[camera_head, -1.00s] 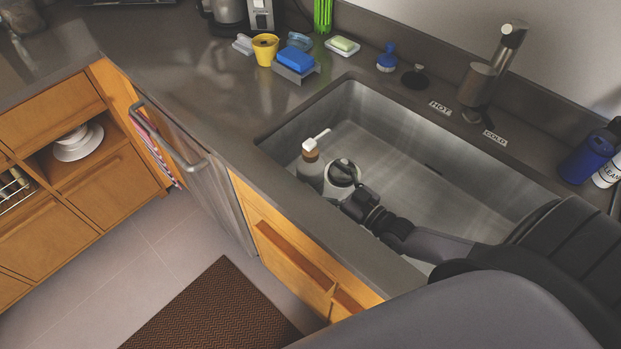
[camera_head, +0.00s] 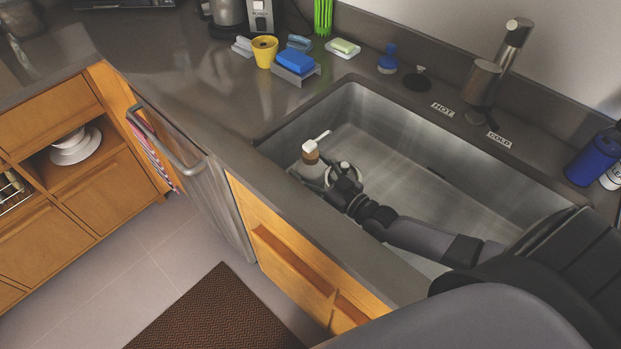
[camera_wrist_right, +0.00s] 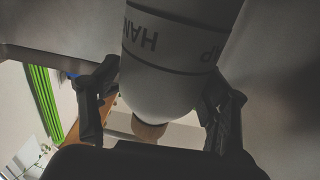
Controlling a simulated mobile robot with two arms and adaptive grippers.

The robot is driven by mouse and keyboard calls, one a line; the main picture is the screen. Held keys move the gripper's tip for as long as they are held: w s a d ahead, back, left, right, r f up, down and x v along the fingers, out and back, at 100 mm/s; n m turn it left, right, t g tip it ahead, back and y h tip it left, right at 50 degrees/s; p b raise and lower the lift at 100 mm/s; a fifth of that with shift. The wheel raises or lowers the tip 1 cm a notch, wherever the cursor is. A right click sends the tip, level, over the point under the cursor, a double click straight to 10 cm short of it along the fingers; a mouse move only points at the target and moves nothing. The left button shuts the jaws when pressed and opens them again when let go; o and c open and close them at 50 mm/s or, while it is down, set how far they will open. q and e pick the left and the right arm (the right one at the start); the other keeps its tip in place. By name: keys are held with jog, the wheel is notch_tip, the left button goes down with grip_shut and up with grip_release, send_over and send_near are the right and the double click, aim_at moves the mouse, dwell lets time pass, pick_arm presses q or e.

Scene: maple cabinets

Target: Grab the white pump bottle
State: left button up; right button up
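The white pump bottle (camera_head: 309,168) stands upright in the sink (camera_head: 440,170), near its front left corner. It has a pale body, a brown collar and a white nozzle. My right gripper (camera_head: 342,180) reaches into the sink at the bottle's right side and hides part of it. In the right wrist view the bottle (camera_wrist_right: 178,55) appears upside down, its lettered label large. The right gripper's fingers (camera_wrist_right: 165,100) are spread wide, one on either side of it, very close to its sides. They look open; contact is unclear. My left gripper is not in view.
The faucet (camera_head: 492,75) stands behind the sink. A blue bottle (camera_head: 590,160) is at the right. A yellow cup (camera_head: 263,52), a blue sponge (camera_head: 296,61) and a soap dish (camera_head: 343,49) sit behind the sink's left end. The left counter is mostly clear.

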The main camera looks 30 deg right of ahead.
jog(key=c, duration=1.2)
jog(key=shift+r, duration=0.1)
